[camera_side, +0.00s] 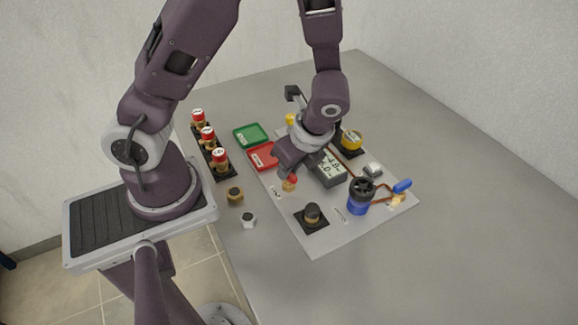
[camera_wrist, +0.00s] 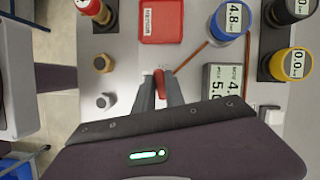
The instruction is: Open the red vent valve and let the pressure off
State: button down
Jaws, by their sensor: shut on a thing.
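The red vent valve has a small red handle on a brass body, and it stands on the light grey board. In the side view the red handle (camera_side: 292,179) shows just below my gripper's fingers (camera_side: 287,171). In the wrist view my gripper (camera_wrist: 160,88) is shut on the red handle (camera_wrist: 159,80), with one finger on each side. The brass body is mostly hidden in the wrist view. The digital display box (camera_side: 328,169) stands beside my gripper; in the wrist view (camera_wrist: 229,80) its digits are partly cut off. A blue gauge (camera_wrist: 232,19) reads 4.8.
A red tray (camera_wrist: 163,22) and a green tray (camera_side: 251,135) lie behind the valve. A blue handwheel unit (camera_side: 360,197), a blue lever (camera_side: 402,186) and a black knob (camera_side: 312,214) stand nearby. A yellow gauge (camera_wrist: 294,64) reads 0.0. The table's right side is clear.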

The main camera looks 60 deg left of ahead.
jog(key=n, duration=0.2)
jog(key=n+g, duration=0.1)
jog(key=n, duration=0.1)
jog(key=shift+n+g+h, duration=0.3)
jog(key=shift+h, duration=0.1)
jog(key=n+g+h, duration=0.1)
jog(key=n, duration=0.2)
jog(key=shift+w+n, duration=0.1)
jog(key=shift+n, duration=0.3)
jog(key=n+h, duration=0.1)
jog(key=n, duration=0.2)
jog(key=shift+g, duration=0.3)
jog(key=shift+n+h, duration=0.8)
jog(key=shift+n, duration=1.1)
jog(key=c, duration=1.4)
grip_release()
